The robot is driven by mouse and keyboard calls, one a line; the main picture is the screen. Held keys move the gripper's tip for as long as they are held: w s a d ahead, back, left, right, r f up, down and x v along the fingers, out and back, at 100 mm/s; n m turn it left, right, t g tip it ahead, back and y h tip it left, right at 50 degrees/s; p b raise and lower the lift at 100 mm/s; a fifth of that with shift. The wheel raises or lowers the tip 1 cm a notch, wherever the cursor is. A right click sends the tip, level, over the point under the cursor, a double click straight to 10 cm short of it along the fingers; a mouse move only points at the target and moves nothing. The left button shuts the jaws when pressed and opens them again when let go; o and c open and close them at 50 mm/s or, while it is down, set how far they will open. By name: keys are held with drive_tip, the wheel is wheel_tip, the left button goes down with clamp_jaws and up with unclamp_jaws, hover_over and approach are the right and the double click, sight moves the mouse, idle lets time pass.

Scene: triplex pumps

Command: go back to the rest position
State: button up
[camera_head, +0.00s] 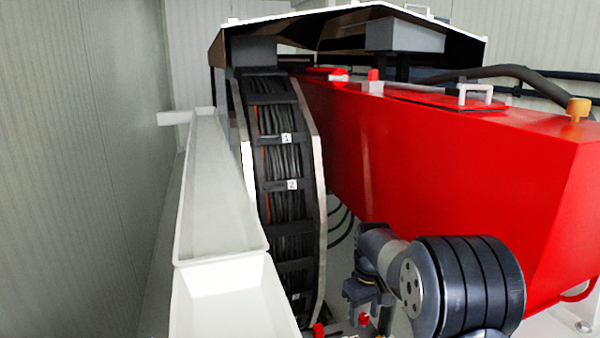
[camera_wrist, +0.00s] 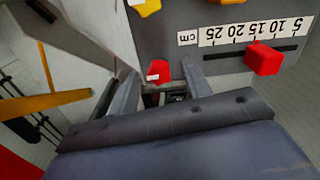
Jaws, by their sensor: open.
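My gripper (camera_head: 368,297) is at the lower middle of the head view, pointing down beside the red housing. In the wrist view its two fingers (camera_wrist: 162,80) are spread apart. A small red knob with a white label (camera_wrist: 158,70) shows in the gap between the fingertips. I cannot tell whether the fingers touch it. Nothing is clearly held. My arm covers part of the red housing and the floor behind it.
A grey panel bears a centimetre scale (camera_wrist: 250,30) with a red slider (camera_wrist: 263,59) and yellow knobs (camera_wrist: 145,6). A curved cable chain (camera_head: 283,165) and white trough (camera_head: 218,205) stand left.

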drive_tip(key=n+b, duration=0.1)
drive_tip(key=n, duration=0.4)
drive_tip(key=n+b, duration=0.2)
drive_tip(key=n, duration=0.2)
drive_tip(key=shift+r, duration=1.5)
